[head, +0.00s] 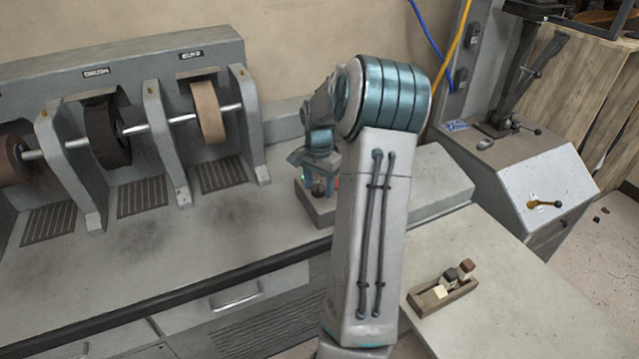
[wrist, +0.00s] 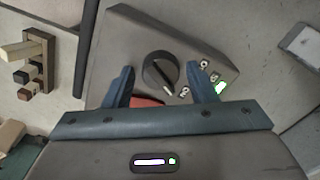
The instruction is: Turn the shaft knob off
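A black round shaft knob (wrist: 158,70) with a pale pointer line sits on a grey control box (wrist: 125,35) in the wrist view. The pointer is directed to the lower right of the picture. My gripper (wrist: 162,72) is open, its blue fingers apart on either side of the knob in the picture; I cannot tell if they touch it. Part of a red item (wrist: 147,101) shows between the fingers.
Left are finishing wheels (head: 207,112) on a shaft. A small wooden tray (head: 456,303) with several blocks lies on the front table. A grey machine (head: 530,185) with a lever stands right.

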